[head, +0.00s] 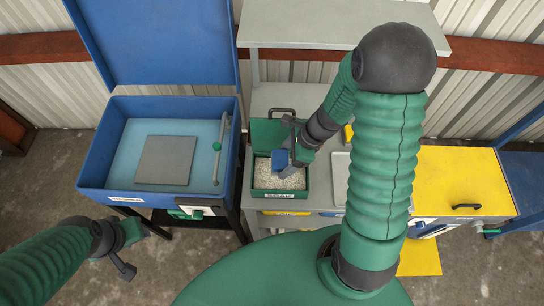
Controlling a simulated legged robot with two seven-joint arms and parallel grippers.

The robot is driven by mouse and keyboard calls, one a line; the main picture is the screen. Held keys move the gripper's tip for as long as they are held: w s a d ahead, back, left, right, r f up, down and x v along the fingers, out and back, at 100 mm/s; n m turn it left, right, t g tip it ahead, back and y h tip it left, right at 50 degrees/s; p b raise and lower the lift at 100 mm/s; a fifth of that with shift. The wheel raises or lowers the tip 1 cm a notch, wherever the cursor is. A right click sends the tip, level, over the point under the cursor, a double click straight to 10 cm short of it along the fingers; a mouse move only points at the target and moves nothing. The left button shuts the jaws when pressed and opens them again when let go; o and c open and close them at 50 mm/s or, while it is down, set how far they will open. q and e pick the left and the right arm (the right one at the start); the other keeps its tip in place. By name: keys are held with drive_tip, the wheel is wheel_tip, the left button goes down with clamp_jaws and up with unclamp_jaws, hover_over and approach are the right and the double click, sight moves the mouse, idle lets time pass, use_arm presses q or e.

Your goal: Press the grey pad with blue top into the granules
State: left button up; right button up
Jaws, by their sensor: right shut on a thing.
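The pad with a blue top (283,158) is at the mouth of a green box (264,194) in the middle of the head view. Pale granules (290,181) fill the box. My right gripper (291,147) is shut on the pad from above and hides part of it. The pad's lower side seems close to the granules, but I cannot tell whether it touches them. My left gripper (132,253) is at the lower left, over the floor, with its fingers apart and empty, away from the box.
A blue open-lidded basin (94,170) with a grey plate (164,160) stands left of the box. A grey shelf (300,25) overhangs behind the box. A pale tray (340,178) and a yellow-topped unit (450,175) are to the right.

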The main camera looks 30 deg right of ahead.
drive_tip(key=shift+d+f+m, duration=0.15)
drive_tip(key=shift+d+m, duration=0.1)
drive_tip(key=shift+m, duration=0.05)
drive_tip(key=shift+f, duration=0.25)
drive_tip(key=f+b, duration=0.4)
drive_tip(key=b, duration=0.1)
drive_tip(key=shift+a+f, duration=0.35)
drive_tip(key=shift+a, duration=0.05)
drive_tip(key=shift+d+f+b, duration=0.1)
drive_tip(key=shift+f+b, duration=0.2)
drive_tip(key=shift+b, duration=0.1)
drive_tip(key=shift+d+f, duration=0.1)
drive_tip(key=shift+w+d, duration=0.1)
drive_tip(key=shift+a, duration=0.2)
drive_tip(key=shift+d+f, duration=0.1)
drive_tip(key=shift+f, duration=0.05)
drive_tip(key=shift+f+b, duration=0.3)
drive_tip(key=shift+b, duration=0.15)
